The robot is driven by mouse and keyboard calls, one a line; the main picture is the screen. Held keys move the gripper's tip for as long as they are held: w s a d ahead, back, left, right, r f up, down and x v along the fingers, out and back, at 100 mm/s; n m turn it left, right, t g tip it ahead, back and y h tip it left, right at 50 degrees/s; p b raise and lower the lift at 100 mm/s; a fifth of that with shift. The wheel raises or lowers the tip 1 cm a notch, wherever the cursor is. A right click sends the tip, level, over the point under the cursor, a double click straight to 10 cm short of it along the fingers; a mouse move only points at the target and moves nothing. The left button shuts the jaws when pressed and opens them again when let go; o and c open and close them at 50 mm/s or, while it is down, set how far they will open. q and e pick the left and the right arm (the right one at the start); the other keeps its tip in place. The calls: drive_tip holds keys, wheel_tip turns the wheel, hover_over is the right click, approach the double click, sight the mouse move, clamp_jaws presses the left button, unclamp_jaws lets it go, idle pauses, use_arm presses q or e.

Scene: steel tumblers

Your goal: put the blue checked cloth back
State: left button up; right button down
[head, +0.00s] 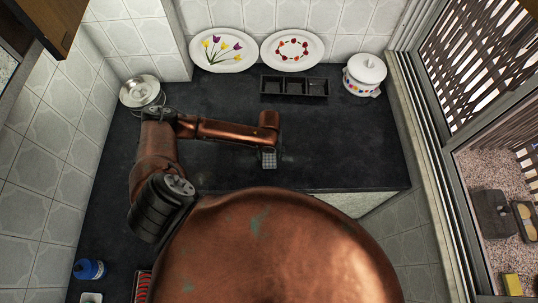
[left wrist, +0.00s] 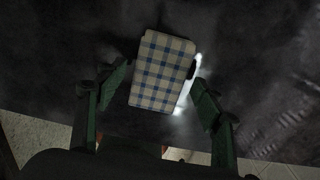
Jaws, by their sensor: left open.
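The blue checked cloth (left wrist: 160,72) shows in the left wrist view as a flat, white rectangle with blue checks on the dark worktop. In the head view it is a small pale patch (head: 269,160) just below the end of my left arm. My left gripper (left wrist: 158,88) is open, with one green finger on each side of the cloth, apart from it as far as I can see. In the head view its fingers are mostly hidden beneath the arm's end. My right gripper is in neither view.
A black compartment tray (head: 294,87), a lidded white pot (head: 364,75) and two decorated plates (head: 223,50) (head: 291,50) stand at the back. Steel dishes (head: 140,91) are back left. A blue bottle (head: 89,269) is front left. The worktop right of my arm is clear.

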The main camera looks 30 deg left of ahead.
sight(269, 156)
use_arm(q)
wheel_tip(269, 156, up, 12)
idle(0.4)
drive_tip(key=shift+f, duration=0.15)
drive_tip(key=shift+c, duration=0.3)
idle(1.0)
